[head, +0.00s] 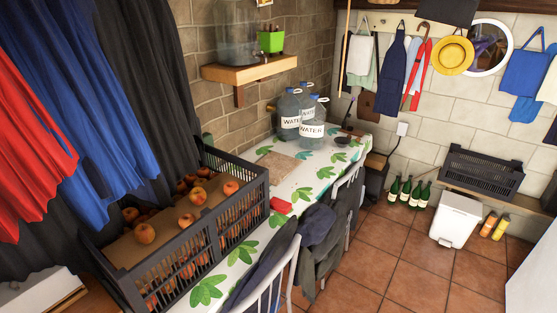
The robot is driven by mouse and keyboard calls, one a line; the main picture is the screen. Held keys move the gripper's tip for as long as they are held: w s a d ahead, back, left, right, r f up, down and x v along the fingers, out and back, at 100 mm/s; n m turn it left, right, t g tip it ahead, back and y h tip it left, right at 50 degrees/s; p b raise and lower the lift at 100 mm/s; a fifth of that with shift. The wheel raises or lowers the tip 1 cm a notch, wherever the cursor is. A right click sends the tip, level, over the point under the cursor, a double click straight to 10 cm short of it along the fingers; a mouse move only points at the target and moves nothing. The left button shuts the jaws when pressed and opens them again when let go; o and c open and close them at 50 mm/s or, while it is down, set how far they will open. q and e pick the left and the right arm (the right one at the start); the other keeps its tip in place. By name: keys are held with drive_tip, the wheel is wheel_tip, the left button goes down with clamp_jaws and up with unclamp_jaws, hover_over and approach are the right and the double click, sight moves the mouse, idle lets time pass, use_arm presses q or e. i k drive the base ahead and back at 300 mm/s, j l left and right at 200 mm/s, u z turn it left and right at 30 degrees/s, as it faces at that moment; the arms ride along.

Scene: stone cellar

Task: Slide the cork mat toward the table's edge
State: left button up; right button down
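A flat, light-brown square mat (279,165), which looks like the cork mat, lies on the long table (322,177) with a white, green-leaf-patterned cloth. The mat is near the brick wall side, between the dark crate and the large water bottles. Its surface looks bare. The table's open long edge is on the right, where chairs stand. Neither of my grippers shows in the head view.
A dark crate of apples (262,210) fills the table's near left. Several water bottles (312,130) stand beyond the mat. A small red item (281,205) lies near the crate. Chairs with draped clothes (317,223) line the right edge. Tiled floor (400,262) is open further right.

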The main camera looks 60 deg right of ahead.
sight(280, 166)
drive_tip(key=l, duration=1.45)
drive_tip(key=k+l, duration=0.15)
drive_tip(key=l, duration=1.25)
